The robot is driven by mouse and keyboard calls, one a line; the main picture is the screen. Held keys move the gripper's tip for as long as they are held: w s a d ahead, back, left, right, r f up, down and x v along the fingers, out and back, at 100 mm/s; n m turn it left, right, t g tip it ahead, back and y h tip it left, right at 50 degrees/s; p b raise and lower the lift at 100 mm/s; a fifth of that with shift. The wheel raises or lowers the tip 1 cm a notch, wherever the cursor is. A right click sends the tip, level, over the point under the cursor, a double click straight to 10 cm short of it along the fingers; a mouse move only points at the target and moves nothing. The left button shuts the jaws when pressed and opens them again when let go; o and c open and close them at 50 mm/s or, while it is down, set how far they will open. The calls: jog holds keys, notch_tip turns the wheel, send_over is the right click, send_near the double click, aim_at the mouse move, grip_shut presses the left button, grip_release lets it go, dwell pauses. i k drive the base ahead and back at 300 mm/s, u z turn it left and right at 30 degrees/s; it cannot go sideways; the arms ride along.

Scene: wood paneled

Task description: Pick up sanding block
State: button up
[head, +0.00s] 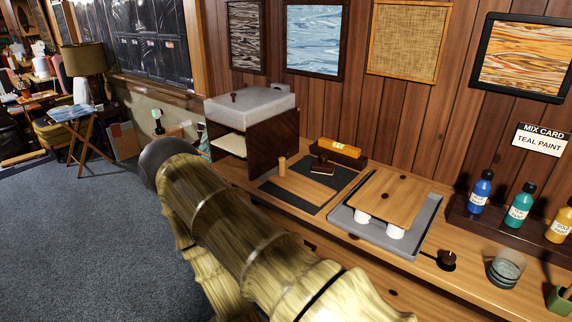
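A small dark brown block with a pale lower edge, which looks like the sanding block (322,167), sits on a dark mat (338,187) on the wooden bench. A flat wooden board (306,188) lies in front of it on the mat, with a short upright wooden peg (282,166) at the board's left end. My wood-patterned arm crosses the lower left and middle of the view, in front of part of the bench. My gripper does not show, so its distance from the block cannot be seen.
An orange level (339,146) lies behind the block. A dark cabinet with a grey top (250,104) stands to the left. A grey tray (429,226) with a board over white cups is to the right. Paint bottles (481,193) and a glass (505,269) stand farther right.

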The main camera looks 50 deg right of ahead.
aim_at(322, 166)
jog(key=i, duration=0.7)
jog(key=z, duration=1.55)
